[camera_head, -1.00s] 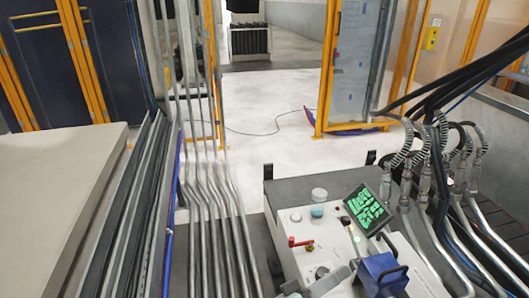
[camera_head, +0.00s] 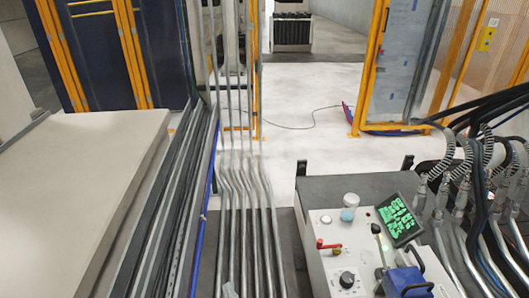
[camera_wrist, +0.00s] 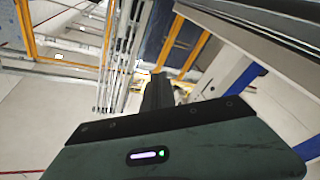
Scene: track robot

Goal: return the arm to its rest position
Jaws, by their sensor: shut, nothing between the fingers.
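My gripper (camera_wrist: 157,90) shows in the wrist view, its dark fingers together in the middle of the picture, with nothing between them. Its wide dark green body with a small lit slot fills the bottom of that view. The fingers point toward pale floor, yellow frames and metal pipes, and touch nothing that I can see. The gripper cannot be made out in the head view, so its place relative to the control box (camera_head: 322,275) there is unclear.
The control box carries a green-lit screen (camera_head: 400,219), a red lever and a blue block (camera_head: 407,281). Metal pipes (camera_head: 250,215) run left of it, beside a beige slab (camera_head: 75,190). Thick black hoses (camera_head: 485,115) hang at right. Pale floor (camera_head: 310,95) is open beyond.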

